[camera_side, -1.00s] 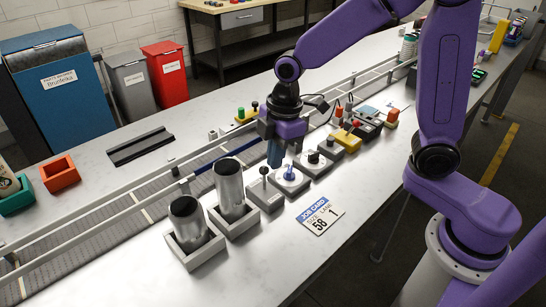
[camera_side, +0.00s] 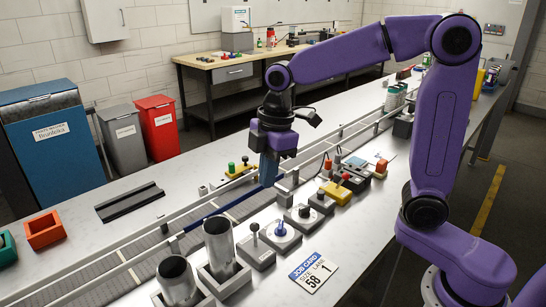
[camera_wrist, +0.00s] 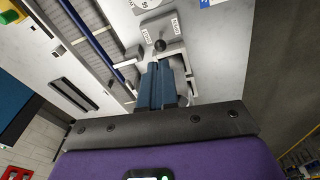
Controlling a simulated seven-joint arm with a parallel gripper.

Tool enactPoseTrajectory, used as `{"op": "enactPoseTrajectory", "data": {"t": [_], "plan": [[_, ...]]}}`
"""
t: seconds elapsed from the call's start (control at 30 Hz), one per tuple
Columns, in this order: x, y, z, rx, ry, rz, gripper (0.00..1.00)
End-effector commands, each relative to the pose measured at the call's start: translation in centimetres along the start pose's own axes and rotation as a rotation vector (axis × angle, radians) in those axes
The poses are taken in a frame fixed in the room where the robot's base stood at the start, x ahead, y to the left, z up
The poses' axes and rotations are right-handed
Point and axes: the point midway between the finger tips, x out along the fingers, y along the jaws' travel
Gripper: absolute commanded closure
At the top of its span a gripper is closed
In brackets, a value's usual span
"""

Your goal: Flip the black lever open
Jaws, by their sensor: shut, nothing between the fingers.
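The black lever (camera_side: 254,228) has a ball knob on a thin stem and stands on a small grey box (camera_side: 262,256) near the middle of the table. In the wrist view the lever's knob (camera_wrist: 160,45) shows just beyond my fingertips, between two small white labels whose text I cannot read surely. My gripper (camera_side: 268,182) has blue fingers that point down; they are shut and empty. It is above and behind the lever in the side view, apart from it. The wrist view shows the shut fingers (camera_wrist: 163,72) side by side.
Two metal cans (camera_side: 219,247) stand in grey holders left of the lever box. A blue knob dial (camera_side: 281,229) and several other control boxes (camera_side: 304,212) line up to its right. Conveyor rails (camera_side: 150,250) run behind. A job card (camera_side: 313,272) lies in front.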

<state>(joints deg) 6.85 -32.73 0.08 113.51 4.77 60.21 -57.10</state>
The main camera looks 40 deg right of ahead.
Motion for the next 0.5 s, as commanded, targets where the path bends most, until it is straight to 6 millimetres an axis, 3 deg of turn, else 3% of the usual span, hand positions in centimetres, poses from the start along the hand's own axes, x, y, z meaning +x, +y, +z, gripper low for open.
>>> {"op": "enactPoseTrajectory", "data": {"t": [0.2, 0.5], "plan": [[-3.3, -0.5, 0.0, -0.001, 0.002, 0.003, 1.0], [-4.5, -0.8, 0.1, -0.001, -0.001, 0.0, 1.0]]}}
